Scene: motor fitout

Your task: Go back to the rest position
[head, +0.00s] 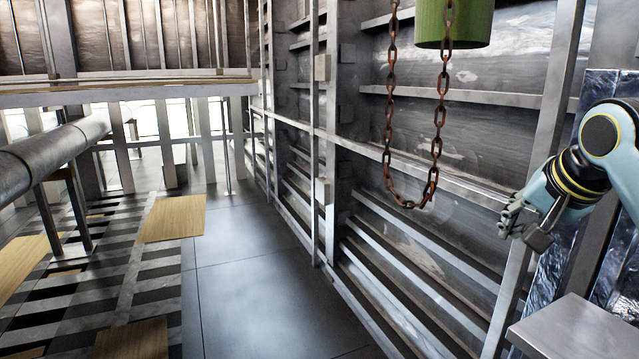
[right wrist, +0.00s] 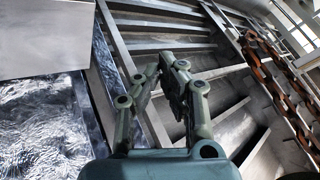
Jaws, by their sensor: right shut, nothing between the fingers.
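My right gripper (head: 508,222) is at the right side of the head view, at the end of my light blue arm. It is shut and empty, in front of the ribbed metal wall (head: 470,150). In the right wrist view the two fingers of the right gripper (right wrist: 170,65) meet at their tips with nothing between them. My left gripper is in neither view.
A rusty chain (head: 435,150) hangs in a loop below a green cylinder (head: 455,25), left of my right gripper; the chain also shows in the right wrist view (right wrist: 275,75). A grey box-like surface (head: 575,330) stands at lower right. The dark floor (head: 260,290) is clear ahead.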

